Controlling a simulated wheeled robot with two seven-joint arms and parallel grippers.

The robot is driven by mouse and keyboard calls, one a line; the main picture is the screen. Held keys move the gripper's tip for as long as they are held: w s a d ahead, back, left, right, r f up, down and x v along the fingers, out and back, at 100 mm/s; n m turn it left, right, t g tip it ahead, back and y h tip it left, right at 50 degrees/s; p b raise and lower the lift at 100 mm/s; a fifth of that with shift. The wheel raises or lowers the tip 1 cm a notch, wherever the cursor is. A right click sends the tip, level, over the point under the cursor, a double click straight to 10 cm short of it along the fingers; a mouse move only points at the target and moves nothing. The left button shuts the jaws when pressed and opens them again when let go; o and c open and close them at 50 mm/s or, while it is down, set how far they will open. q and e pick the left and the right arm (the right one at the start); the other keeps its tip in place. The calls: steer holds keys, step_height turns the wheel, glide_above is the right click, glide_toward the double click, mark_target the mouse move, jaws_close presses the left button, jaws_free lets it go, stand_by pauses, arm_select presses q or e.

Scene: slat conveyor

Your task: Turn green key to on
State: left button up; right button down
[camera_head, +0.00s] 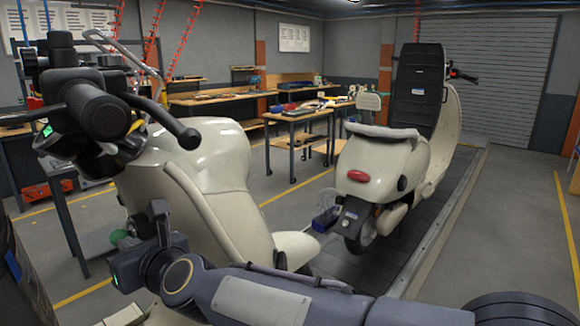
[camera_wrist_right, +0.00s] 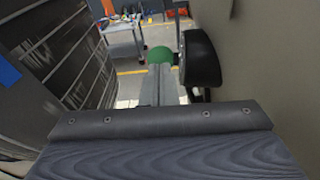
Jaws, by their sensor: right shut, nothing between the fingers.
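The green key (camera_head: 118,237) shows as a small round green head in the head view, low beside the front of the near cream scooter (camera_head: 205,160). Its slot and its turn position are hidden. My right gripper (camera_head: 122,262) is just below and in front of it, in dark grey. In the right wrist view the green head (camera_wrist_right: 159,54) is straight ahead of the fingertips of my right gripper (camera_wrist_right: 160,72), which are together with nothing between them. I cannot tell whether they touch it. My left gripper is not in view.
A black rounded part (camera_wrist_right: 200,57) stands close right of the fingers, beside a beige panel (camera_wrist_right: 250,50). A dark ribbed surface (camera_wrist_right: 70,50) is at the left. The black handlebar (camera_head: 95,112) overhangs at upper left. A second scooter (camera_head: 385,165) stands behind on the conveyor.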

steer(key=v, duration=0.8)
steer(key=shift+r+p, duration=0.4)
steer(key=shift+p, duration=0.05)
stand_by(0.4)
steer(key=d+f+n+h, duration=0.1)
steer(key=d+f+n, duration=0.35)
steer(key=d, duration=0.75)
steer(key=d+f+n+h, duration=0.2)
steer(key=d+n, duration=0.6)
steer(key=d, duration=0.5)
steer(key=s+d+f+n+g+h, duration=0.4)
steer(key=s+d+f+n, duration=0.8)
steer(key=s+d+f, duration=0.3)
steer(key=shift+s+d+h, duration=0.7)
steer(key=shift+s+h, duration=0.1)
steer(key=shift+h, duration=0.1)
steer(key=shift+w, duration=0.1)
